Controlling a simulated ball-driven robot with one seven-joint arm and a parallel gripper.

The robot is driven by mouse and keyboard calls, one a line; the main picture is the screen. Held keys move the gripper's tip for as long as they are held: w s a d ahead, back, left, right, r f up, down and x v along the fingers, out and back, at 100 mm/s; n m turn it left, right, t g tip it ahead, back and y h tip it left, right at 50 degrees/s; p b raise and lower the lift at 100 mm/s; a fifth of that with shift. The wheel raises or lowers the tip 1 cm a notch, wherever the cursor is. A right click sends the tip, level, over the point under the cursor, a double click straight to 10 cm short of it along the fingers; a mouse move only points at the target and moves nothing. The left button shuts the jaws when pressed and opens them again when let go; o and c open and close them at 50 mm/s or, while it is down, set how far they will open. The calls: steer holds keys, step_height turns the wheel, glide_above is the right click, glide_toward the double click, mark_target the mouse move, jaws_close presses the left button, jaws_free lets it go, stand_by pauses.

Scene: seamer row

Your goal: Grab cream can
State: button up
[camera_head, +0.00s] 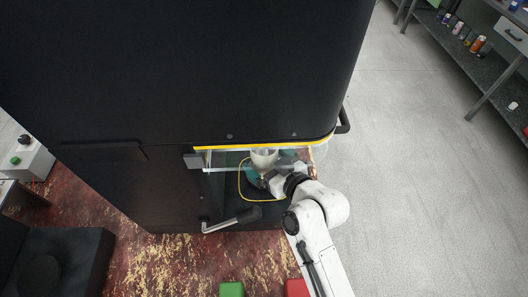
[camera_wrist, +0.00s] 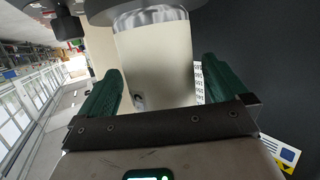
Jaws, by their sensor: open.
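The cream can (camera_wrist: 155,62) stands large in the middle of the wrist view, a plain cream cylinder with a shiny metal rim at the top of the picture. My gripper (camera_wrist: 161,80) is open, with one green finger on each side of the can; whether either finger touches it I cannot tell. In the head view the can (camera_head: 264,158) shows as a pale top inside the black machine's opening, behind a clear guard. My gripper (camera_head: 259,177) reaches in beside it, its fingers partly hidden by the wrist and guard.
The black machine (camera_head: 190,75) surrounds the opening, with a yellow edge (camera_head: 262,147) above it. A lever handle (camera_head: 245,216) sticks out in front. Green (camera_head: 231,289) and red (camera_head: 297,288) blocks lie at the bottom. Shelves with cans (camera_head: 465,35) stand far right; the grey floor between is clear.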

steer(key=shift+w+a+f, duration=0.25)
steer(key=shift+w+a, duration=0.1)
steer(key=shift+w, duration=0.1)
steer(key=shift+c, duration=0.2)
steer(key=c, duration=1.4)
steer(key=shift+r, duration=0.1)
steer(key=shift+d+r, duration=0.15)
